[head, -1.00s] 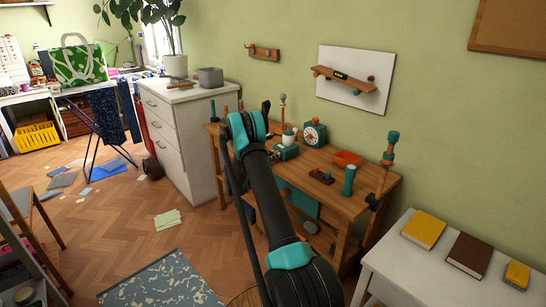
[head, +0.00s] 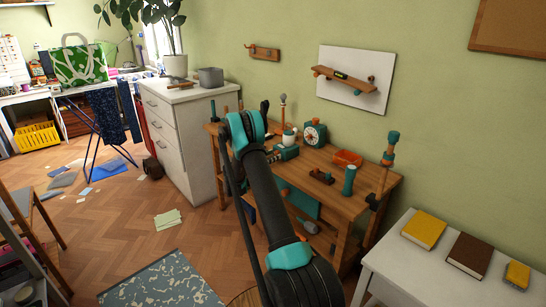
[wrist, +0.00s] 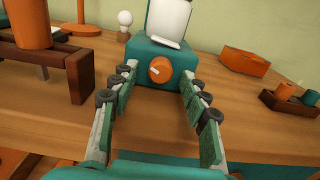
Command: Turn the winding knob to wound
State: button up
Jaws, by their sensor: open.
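The winding knob (wrist: 160,70) is a round orange dial with a white pointer mark on the front of a teal box (wrist: 144,53) in the wrist view. The mark lies aslant, its upper end to the left. A white object (wrist: 170,20) stands on top of the box. My gripper (wrist: 158,76) is open, with one finger on each side of the knob and a gap to it on both sides. In the head view the teal box (head: 287,153) stands on the wooden workbench (head: 345,204), partly hidden by my arm, and the knob cannot be made out.
A wooden stand (wrist: 40,62) with an orange cylinder (wrist: 27,22) is close on the left. An orange tray (wrist: 243,63) and a dark wooden tray (wrist: 290,103) lie to the right. A teal clock-like device (head: 315,133) stands behind the box.

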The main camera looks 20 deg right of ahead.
jog(key=v, duration=1.1)
jog(key=shift+a, duration=0.15)
jog(key=s+r+m+g+y, duration=0.1)
jog(key=s+r+m+y, duration=0.35)
jog(key=s, duration=0.55)
jog(key=s+r+m+g+y, duration=0.1)
jog(key=s+r+m+y, duration=0.25)
jog(key=s+m, duration=0.4)
jog(key=s+a+f+m+y, duration=0.1)
jog(key=s+a+m+y, duration=0.2)
jog(key=s, duration=0.7)
jog(key=s+a+f+m+y, duration=0.2)
jog(key=s+a, duration=0.4)
jog(key=s, duration=0.4)
jog(key=s+a+f+m+y, duration=0.1)
jog(key=s+a+m+y, duration=0.3)
jog(key=s, duration=0.6)
jog(key=shift+s+a+f+m, duration=0.2)
jog(key=shift+f+m, duration=0.05)
jog(key=shift+m, duration=0.25)
